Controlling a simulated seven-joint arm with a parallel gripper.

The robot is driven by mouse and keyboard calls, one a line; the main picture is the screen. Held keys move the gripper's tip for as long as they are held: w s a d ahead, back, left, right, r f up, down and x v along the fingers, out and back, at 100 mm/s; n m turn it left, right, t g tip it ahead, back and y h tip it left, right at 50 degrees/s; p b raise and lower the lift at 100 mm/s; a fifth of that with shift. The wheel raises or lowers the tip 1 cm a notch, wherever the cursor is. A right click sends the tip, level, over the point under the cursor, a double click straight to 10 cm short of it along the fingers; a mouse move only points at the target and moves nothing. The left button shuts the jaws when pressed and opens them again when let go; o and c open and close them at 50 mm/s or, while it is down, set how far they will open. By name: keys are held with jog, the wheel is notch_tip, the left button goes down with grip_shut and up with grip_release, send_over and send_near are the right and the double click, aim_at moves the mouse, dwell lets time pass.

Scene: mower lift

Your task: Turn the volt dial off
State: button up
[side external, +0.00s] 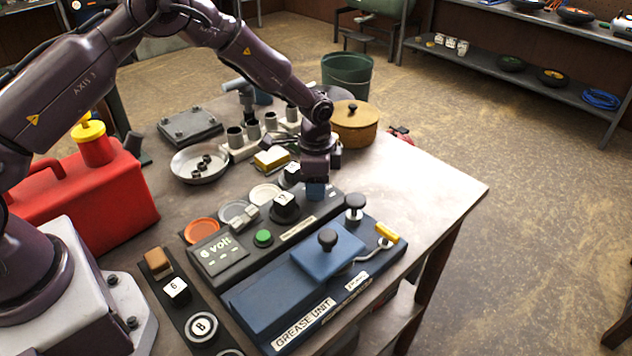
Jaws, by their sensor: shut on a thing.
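The volt unit is a long dark panel (218,259) with a "6 volt" display (216,247), in the middle of the table. A green button (263,238) and a black dial with a pale marked top (285,208) sit on it. I cannot read the dial's setting. My gripper (317,182) points down at the panel's far right end, behind and right of that dial and apart from it. It is shut on a small blue piece (316,190). The fingers are small and dark, and what lies under the blue piece is partly hidden.
A blue grease unit (320,268) with black knobs and a yellow-handled lever (387,234) stands in front. A red can (85,190) is at left. A metal pan (200,167), yellow block (271,159) and brown lidded pot (355,125) stand behind. The table's right corner is bare.

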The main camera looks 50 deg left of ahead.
jog(key=n, duration=0.4)
jog(key=shift+n, duration=0.3)
jog(key=n, duration=0.4)
jog(key=shift+n, duration=0.3)
jog(key=o, duration=0.9)
notch_tip(320, 180, up, 13)
jog(key=shift+r, duration=0.1)
